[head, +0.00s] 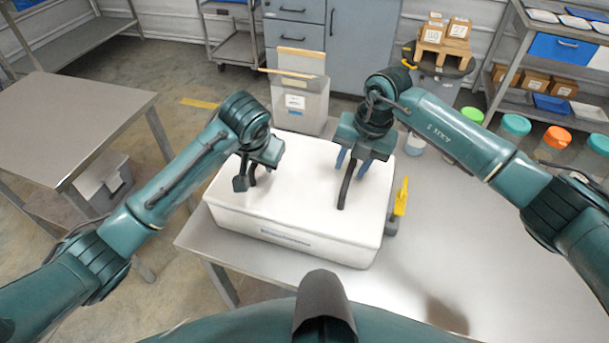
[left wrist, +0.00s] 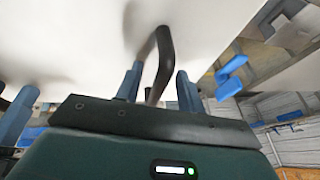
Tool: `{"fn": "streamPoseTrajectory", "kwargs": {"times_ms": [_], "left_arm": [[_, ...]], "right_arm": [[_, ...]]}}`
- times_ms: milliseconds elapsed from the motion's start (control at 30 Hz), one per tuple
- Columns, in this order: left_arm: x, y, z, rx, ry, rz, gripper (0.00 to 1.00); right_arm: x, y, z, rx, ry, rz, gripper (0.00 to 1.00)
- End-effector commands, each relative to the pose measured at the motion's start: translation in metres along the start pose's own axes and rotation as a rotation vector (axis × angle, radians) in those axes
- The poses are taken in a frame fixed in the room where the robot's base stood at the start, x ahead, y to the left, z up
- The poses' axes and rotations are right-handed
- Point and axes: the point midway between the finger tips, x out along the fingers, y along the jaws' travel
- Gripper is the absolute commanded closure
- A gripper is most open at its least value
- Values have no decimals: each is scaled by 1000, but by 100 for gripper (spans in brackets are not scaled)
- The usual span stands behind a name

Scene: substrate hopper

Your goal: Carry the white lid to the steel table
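The white lid (head: 300,190) sits on a white bin (head: 290,238) on the right-hand metal table. It has two dark upright handles, one near each end. My left gripper (head: 251,172) is over the lid's left handle; in the left wrist view its two blue fingers (left wrist: 158,88) stand apart with the black handle (left wrist: 165,50) between them. My right gripper (head: 354,165) is above the right handle (head: 346,188), its blue fingers apart on either side. The handle partly covers the fingers. The steel table (head: 70,120) with a bare top stands at the left.
A grey container (head: 300,105) stands behind the bin, and a yellow-handled tool (head: 401,197) beside its right side. Several jars with coloured lids (head: 515,126) stand at the right. Floor shows between the two tables. The right-hand table's front (head: 450,270) is clear.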

Motion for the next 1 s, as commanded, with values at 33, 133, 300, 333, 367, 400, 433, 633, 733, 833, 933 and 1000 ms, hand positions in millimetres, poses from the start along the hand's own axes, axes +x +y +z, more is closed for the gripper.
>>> {"fn": "streamPoseTrajectory", "kwargs": {"times_ms": [33,133,300,333,367,400,433,633,733,833,933,1000], "left_arm": [[1,0,0,0,0,0,62],[1,0,0,0,0,0,62],[0,0,0,0,0,0,66],[0,0,0,0,0,0,69],[0,0,0,0,0,0,71],[0,0,0,0,0,0,75],[0,0,0,0,0,0,77],[0,0,0,0,0,0,94],[0,0,0,0,0,0,100],[0,0,0,0,0,0,100],[0,0,0,0,0,0,100],[0,0,0,0,0,0,100]], "right_arm": [[1,0,0,0,0,0,65],[1,0,0,0,0,0,65],[0,0,0,0,0,0,70],[0,0,0,0,0,0,73],[0,0,0,0,1,0,75],[0,0,0,0,1,0,78],[0,0,0,0,1,0,81],[0,0,0,0,0,0,97],[0,0,0,0,0,0,100],[0,0,0,0,0,0,100],[0,0,0,0,0,0,100],[0,0,0,1,0,0,100]]}}
